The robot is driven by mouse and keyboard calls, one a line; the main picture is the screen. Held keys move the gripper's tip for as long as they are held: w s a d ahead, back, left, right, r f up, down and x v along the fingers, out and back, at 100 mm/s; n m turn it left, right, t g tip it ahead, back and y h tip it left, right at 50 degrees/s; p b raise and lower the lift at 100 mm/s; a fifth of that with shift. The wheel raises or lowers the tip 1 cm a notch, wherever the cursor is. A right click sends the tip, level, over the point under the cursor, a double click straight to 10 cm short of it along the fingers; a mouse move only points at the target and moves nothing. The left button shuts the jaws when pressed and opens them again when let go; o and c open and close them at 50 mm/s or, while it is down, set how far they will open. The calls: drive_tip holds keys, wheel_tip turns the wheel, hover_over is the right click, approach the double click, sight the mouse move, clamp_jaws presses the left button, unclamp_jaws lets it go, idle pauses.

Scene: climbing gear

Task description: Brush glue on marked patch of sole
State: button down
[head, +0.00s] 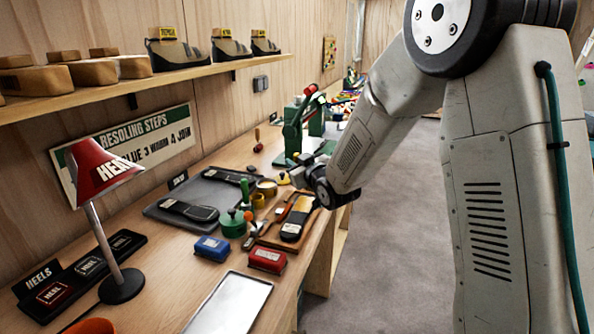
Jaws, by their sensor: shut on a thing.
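A dark sole (292,231) with a yellow-tan patch (301,203) lies on a brown wooden tray at the right edge of the bench. A slim wooden-handled tool (279,214), maybe a brush, lies along the sole's left side. My gripper (303,176) is low over the bench just behind the sole. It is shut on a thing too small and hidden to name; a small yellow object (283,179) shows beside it.
Blue (211,248) and red (267,260) blocks and a metal tray (230,303) are in front. A grey mat (170,220) bears black soles. A green press (298,130) stands behind my gripper. A red lamp (98,172) stands at left. A shelf (200,75) overhangs the back.

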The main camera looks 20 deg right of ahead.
drive_tip(key=shift+r, duration=1.3)
